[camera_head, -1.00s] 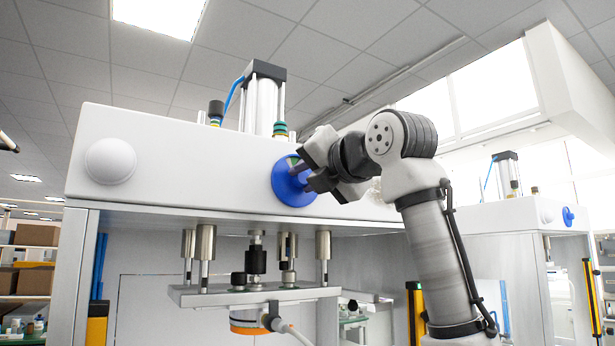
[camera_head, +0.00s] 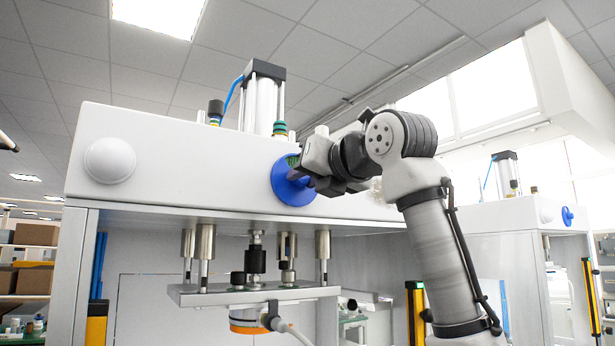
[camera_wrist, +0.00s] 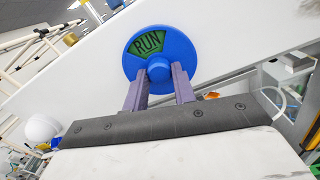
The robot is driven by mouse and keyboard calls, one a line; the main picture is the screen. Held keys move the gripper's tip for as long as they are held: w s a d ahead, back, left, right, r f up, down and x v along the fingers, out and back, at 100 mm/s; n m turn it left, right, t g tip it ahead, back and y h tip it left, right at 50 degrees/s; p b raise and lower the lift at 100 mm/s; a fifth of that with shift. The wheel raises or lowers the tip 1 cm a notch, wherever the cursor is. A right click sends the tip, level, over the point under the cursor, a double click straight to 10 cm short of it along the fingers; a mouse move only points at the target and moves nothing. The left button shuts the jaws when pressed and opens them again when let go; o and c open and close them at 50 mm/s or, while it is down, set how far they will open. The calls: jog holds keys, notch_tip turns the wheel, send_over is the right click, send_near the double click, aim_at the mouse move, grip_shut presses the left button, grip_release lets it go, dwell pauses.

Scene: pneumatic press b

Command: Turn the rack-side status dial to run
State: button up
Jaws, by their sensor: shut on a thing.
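The blue round dial (camera_head: 290,190) is on the front of the white press head, partly hidden by my gripper in the head view. In the wrist view, the dial (camera_wrist: 186,50) faces me. A green window with the word RUN (camera_wrist: 149,42) shows at its upper left, and a blue centre knob (camera_wrist: 158,68) sticks out. My gripper (camera_wrist: 160,82) has a finger on each side of the knob and is shut on it. In the head view, my gripper (camera_head: 302,173) reaches the dial from the right.
A round white cap (camera_head: 110,160) is on the same panel at the left. A cylinder (camera_head: 262,104) stands on top of the press head. A plate with posts (camera_head: 255,294) hangs below. A similar press with a blue dial (camera_head: 567,216) stands at the right.

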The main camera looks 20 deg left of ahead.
jog(key=shift+f, duration=0.1)
jog(key=o, duration=1)
jog(key=b+v, duration=0.3)
jog(key=v, duration=1.1)
jog(key=shift+a+b, duration=0.1)
jog(key=shift+b, duration=0.2)
